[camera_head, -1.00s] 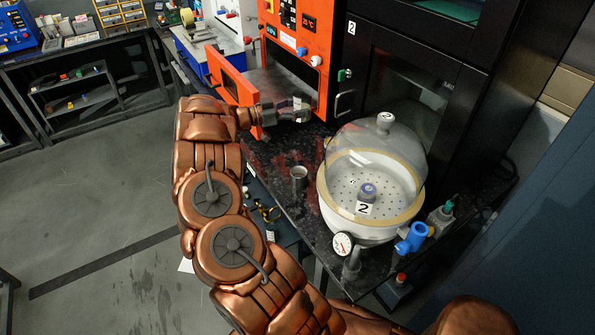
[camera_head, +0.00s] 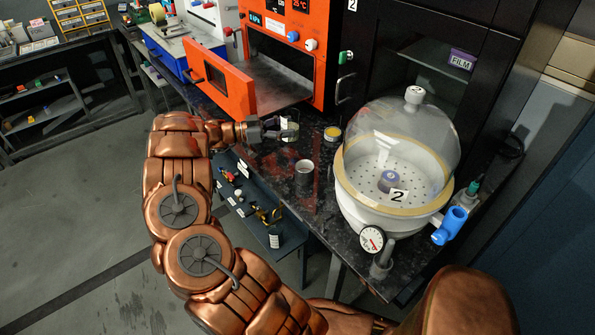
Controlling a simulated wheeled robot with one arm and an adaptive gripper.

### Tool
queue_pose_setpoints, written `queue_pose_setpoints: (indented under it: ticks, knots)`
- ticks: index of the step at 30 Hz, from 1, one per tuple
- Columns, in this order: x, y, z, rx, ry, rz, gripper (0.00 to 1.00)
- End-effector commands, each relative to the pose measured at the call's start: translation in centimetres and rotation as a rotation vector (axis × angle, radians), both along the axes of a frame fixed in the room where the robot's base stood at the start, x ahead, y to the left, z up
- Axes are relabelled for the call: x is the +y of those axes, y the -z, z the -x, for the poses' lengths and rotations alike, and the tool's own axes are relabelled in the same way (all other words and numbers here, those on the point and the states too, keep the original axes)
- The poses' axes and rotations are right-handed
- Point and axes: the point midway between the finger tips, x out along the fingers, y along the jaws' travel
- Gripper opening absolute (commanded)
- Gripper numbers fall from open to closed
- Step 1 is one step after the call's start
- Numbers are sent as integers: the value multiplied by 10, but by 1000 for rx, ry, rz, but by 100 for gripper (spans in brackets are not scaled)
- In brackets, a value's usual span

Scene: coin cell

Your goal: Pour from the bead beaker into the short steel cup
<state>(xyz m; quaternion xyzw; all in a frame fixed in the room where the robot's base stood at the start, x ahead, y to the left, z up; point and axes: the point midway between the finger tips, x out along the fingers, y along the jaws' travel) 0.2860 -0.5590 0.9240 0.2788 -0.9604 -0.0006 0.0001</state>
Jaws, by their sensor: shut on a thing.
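My gripper (camera_head: 272,130) reaches in from the left over the dark bench. It is shut on a small clear beaker with a pale label (camera_head: 290,129), which I take to be the bead beaker. The beaker looks roughly upright; its contents are too small to make out. The short steel cup (camera_head: 305,173) stands upright on the bench, nearer the front edge, below and slightly right of the beaker in the picture. Beaker and cup are apart.
A small container with yellow contents (camera_head: 333,134) stands right of the beaker. A domed white vessel marked 2 (camera_head: 350,195) with a gauge (camera_head: 371,239) fills the bench's right side. The orange oven's open door (camera_head: 220,77) stands behind my gripper. Bare bench surrounds the cup.

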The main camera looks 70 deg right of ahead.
Motion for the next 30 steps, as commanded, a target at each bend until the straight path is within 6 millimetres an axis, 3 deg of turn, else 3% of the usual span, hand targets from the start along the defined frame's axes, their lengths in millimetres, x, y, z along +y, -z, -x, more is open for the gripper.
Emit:
queue_pose_setpoints:
  ticks: [4,20,30]
  knots:
    - [-2,11,4,0,7,1,18]
    - [-3,13,9,-16,16,11,18]
    - [4,21,14,-124,15,99,18]
